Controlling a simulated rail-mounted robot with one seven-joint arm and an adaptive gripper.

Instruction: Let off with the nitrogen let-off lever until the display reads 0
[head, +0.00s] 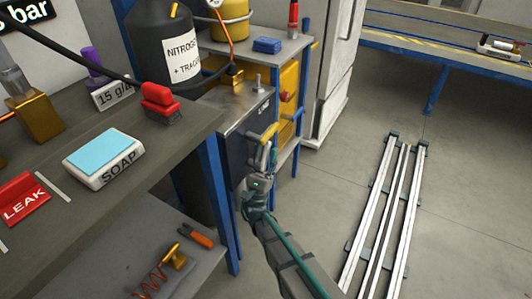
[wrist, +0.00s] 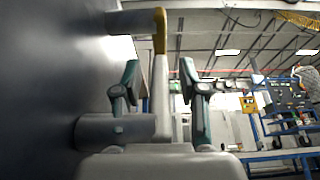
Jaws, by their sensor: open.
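A lever with a yellow end (head: 269,132) sticks out from the front of a dark metal box (head: 232,137) in the head view. In the wrist view this lever (wrist: 160,92) is a pale grey bar with a yellow tip, beside the dark panel (wrist: 50,80). My gripper (head: 264,165) is at the lever. In the wrist view my gripper (wrist: 159,80) is open, with one finger on each side of the bar; gaps show, clearest on the right. The display (head: 25,14) is cut off, showing only "s bar"; its number is out of view.
A black nitrogen bottle (head: 160,45) with a hose stands behind the workbench (head: 120,185). The bench holds soap (head: 104,157), a red clip-like object (head: 160,102) and a red LEAK block (head: 24,198). Floor rails (head: 385,215) lie to the right, with open floor around them.

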